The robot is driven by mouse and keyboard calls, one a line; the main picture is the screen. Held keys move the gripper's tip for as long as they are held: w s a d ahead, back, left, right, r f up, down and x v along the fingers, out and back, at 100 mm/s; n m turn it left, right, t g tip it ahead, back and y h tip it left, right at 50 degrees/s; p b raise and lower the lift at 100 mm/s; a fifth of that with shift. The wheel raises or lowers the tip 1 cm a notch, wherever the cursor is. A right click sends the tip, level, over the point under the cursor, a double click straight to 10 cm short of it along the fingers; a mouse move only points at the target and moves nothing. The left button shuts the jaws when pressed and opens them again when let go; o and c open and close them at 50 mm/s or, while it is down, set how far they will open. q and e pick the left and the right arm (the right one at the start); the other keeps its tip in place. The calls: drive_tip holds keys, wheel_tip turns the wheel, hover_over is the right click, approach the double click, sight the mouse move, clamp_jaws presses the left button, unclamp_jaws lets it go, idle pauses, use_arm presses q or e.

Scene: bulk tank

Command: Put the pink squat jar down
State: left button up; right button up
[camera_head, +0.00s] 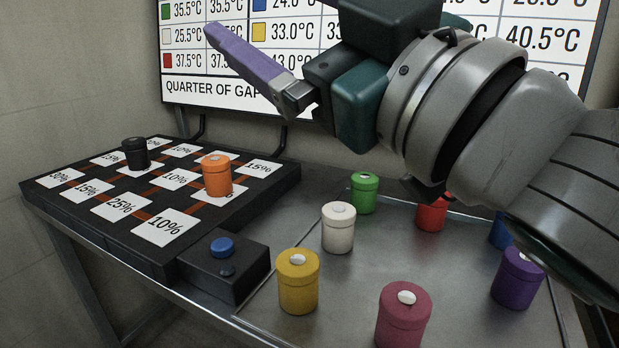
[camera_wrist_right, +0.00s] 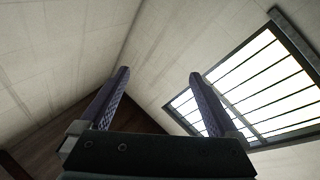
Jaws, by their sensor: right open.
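The pink squat jar (camera_head: 403,318) stands upright on the metal table at the bottom of the head view, its lower part cut off by the frame edge. It has a pale spot on its lid. My right gripper (camera_head: 212,34) is raised high above the table in front of the wall board, well away from the jar. In the right wrist view its two purple fingers (camera_wrist_right: 160,76) are apart with nothing between them. My left gripper is not in view.
Yellow (camera_head: 298,283), white (camera_head: 338,229), green (camera_head: 364,194), red (camera_head: 431,214) and purple (camera_head: 516,279) jars stand on the table (camera_head: 345,284). A black grid board (camera_head: 60,208) holds an orange jar (camera_head: 217,176) and a black jar (camera_head: 136,154). A button box (camera_head: 238,280) sits beside it.

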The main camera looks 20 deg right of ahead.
drive_tip(key=s+d+f+m+g+h, duration=0.2)
drive_tip(key=d+f+m+g+h, duration=0.15)
drive_tip(key=f, duration=0.35)
drive_tip(key=s+d+f+m+g+h, duration=0.25)
drive_tip(key=d+f+m+h, duration=0.2)
drive_tip(key=f, duration=0.35)
drive_tip(key=s+f+n+g+y, duration=0.1)
drive_tip(key=s+f+g, duration=1)
drive_tip(key=s, duration=0.6)
wheel_tip(320, 180, down, 2)
drive_tip(key=shift+s+f, duration=0.1)
drive_tip(key=shift+s, duration=0.1)
